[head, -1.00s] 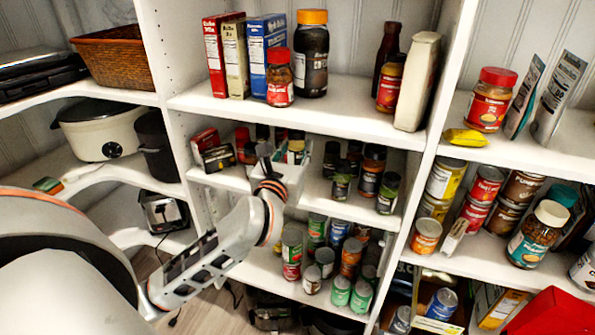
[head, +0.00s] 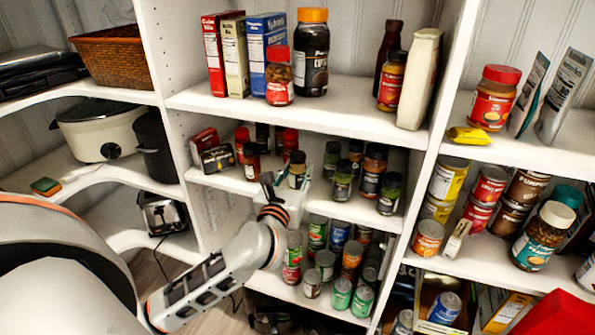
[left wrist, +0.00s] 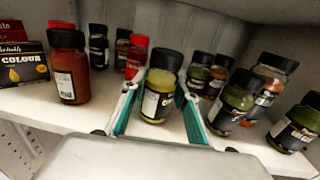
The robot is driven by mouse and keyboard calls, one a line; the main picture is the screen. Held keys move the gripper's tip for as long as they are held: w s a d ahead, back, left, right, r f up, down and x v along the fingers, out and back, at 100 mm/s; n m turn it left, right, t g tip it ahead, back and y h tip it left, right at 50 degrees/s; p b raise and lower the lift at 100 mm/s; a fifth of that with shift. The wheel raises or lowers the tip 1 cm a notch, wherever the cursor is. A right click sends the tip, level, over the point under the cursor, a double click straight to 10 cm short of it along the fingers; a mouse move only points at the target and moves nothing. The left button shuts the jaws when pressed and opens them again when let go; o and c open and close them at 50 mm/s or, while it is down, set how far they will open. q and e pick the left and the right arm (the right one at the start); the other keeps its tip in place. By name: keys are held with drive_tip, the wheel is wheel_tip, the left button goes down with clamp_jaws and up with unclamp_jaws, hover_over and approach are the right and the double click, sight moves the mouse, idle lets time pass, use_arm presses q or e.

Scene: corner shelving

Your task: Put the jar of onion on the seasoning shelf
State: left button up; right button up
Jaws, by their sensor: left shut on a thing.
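A small jar with a dark lid, white label and yellowish contents (left wrist: 158,97) stands upright between the teal-lined fingers of my left gripper (left wrist: 157,108). I take it as the jar of onion; its label is not legible. In the head view the jar (head: 297,171) is at the front of the middle shelf, with my left gripper (head: 282,188) around it from the front. I cannot tell whether its base touches the shelf. The seasoning shelf (head: 228,181) holds several small jars left, right and behind it. My right gripper is not in view.
A red-brown spice jar (left wrist: 68,68) stands left of the held jar, and green-filled jars (left wrist: 233,102) stand close on the right. The shelf above (head: 340,113) is overhead. Cans (head: 325,262) fill the shelf below. Some bare shelf shows near the front edge.

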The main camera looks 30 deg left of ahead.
use_arm(q)
drive_tip(key=o, duration=1.3)
drive_tip(key=shift+f, duration=0.15)
drive_tip(key=shift+c, duration=0.2)
